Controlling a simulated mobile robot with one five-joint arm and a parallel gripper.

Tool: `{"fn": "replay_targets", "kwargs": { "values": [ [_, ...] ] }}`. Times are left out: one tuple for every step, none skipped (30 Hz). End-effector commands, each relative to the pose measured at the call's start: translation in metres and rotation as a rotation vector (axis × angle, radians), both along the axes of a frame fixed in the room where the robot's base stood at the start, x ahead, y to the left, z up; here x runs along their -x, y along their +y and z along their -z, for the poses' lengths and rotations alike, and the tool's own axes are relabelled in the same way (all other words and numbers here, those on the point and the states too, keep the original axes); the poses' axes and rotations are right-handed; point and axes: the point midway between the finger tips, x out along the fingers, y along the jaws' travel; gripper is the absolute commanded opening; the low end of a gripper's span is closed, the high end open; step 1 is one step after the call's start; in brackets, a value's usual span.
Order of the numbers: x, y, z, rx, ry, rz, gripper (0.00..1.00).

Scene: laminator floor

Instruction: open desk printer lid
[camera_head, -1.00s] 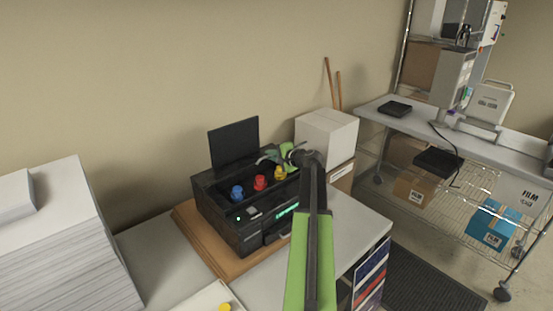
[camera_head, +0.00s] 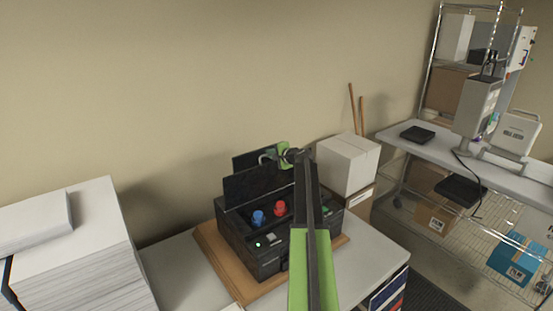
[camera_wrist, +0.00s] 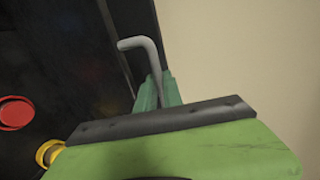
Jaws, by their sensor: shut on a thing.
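The black desk printer (camera_head: 268,252) stands on a wooden board, its top showing a recess with a blue cap (camera_head: 258,217) and a red cap (camera_head: 281,208). Its black lid (camera_head: 257,184) stands steeply raised at the back of the recess, in front of another dark panel (camera_head: 243,160). My gripper (camera_head: 277,155) is at the lid's upper right. In the wrist view, my green fingertips (camera_wrist: 156,90) are shut on a grey bent rod (camera_wrist: 143,45), apparently the lid's handle, beside the dark panel edge. My arm hides the printer's right part.
A tall paper stack (camera_head: 85,250) stands at left. A white box (camera_head: 347,163) is close behind and right of the printer. Further right are a wheeled wire rack and bench (camera_head: 440,148). The wall is close behind; the space above the printer is clear.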

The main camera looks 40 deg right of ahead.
Motion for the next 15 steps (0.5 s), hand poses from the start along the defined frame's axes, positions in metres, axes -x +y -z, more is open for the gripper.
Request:
{"fn": "replay_targets", "kwargs": {
  "values": [
    [-0.006, -0.001, 0.0, 0.002, 0.0, -0.002, 0.0],
    [-0.008, -0.002, 0.0, 0.002, 0.0, -0.002, 0.0],
    [-0.011, -0.002, 0.0, 0.002, 0.0, -0.001, 0.0],
    [-0.012, -0.003, 0.0, 0.002, 0.0, -0.001, 0.0],
    [-0.014, -0.003, 0.0, 0.002, 0.0, -0.001, 0.0],
    [-0.015, -0.003, 0.0, 0.002, 0.0, 0.0, 0.0],
    [-0.016, -0.003, 0.0, 0.002, 0.0, 0.0, 0.0],
    [-0.017, -0.004, 0.0, 0.002, 0.0, 0.0, 0.0],
    [-0.018, -0.004, 0.0, 0.002, 0.0, 0.0, 0.0],
    [-0.018, -0.004, 0.0, 0.002, 0.0, 0.0, 0.0],
    [-0.019, -0.004, 0.0, 0.003, 0.0, 0.001, 0.0],
    [-0.019, -0.004, 0.0, 0.003, 0.0, 0.001, 0.0],
    [-0.019, -0.004, 0.0, 0.003, 0.0, 0.001, 0.0],
    [-0.019, -0.004, 0.0, 0.003, 0.0, 0.001, 0.0],
    [-0.019, -0.004, 0.0, 0.003, 0.0, 0.001, 0.0]
  ]
}}
